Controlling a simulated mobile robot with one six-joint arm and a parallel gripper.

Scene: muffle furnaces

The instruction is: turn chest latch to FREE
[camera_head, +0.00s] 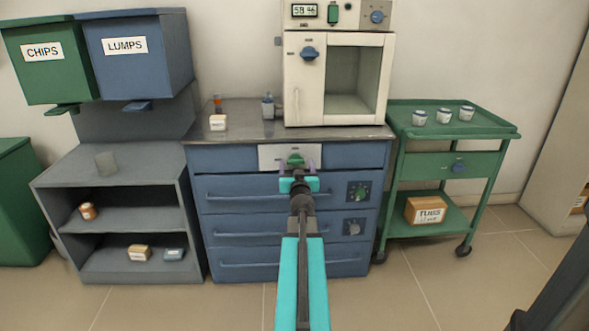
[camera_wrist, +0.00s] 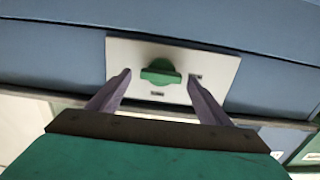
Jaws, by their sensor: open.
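The chest latch is a green knob (camera_head: 295,160) on a pale plate (camera_head: 270,154) at the top of the blue drawer chest (camera_head: 230,160). In the wrist view the green knob (camera_wrist: 160,72) lies flat, wider than tall, in the middle of the pale plate (camera_wrist: 218,68). Small dark marks sit to its right and below it; I cannot read them. My gripper (camera_head: 298,170) is in front of the plate. In the wrist view its two fingers (camera_wrist: 160,76) are open, one on each side of the knob, with a gap to it on both sides.
A furnace (camera_head: 305,80) stands on the chest top. A green cart (camera_head: 455,130) stands to the right, a grey shelf (camera_head: 120,165) to the left. The floor in front is clear.

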